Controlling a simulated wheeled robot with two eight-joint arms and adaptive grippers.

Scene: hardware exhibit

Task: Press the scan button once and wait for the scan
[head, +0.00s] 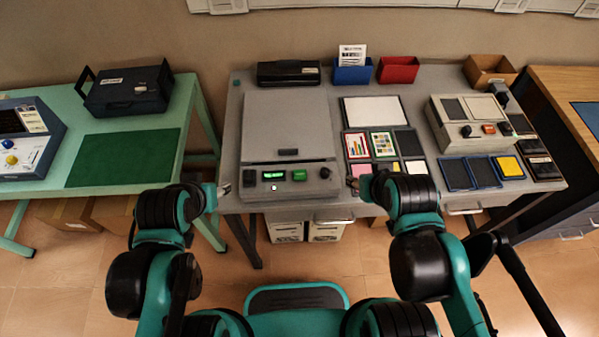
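A grey flatbed scanner (287,118) with its lid down stands on the grey middle table. Its front panel has a lit green display (272,175), a green button (299,175), a dark square button (249,179), a black knob (325,172) and a small white mark below the display. The labels are too small to read, so I cannot tell for sure which is the scan button. My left gripper (223,188) is just left of the panel at the table's front edge. My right gripper (352,183) is right of the panel. Both are apart from the buttons; their fingers are too small to judge.
Cards and sample tiles (382,144) lie right of the scanner. A second control box (480,122) stands farther right. Blue (352,72) and red (398,70) bins and a black device (289,73) line the back. A green table (190,110) is at left.

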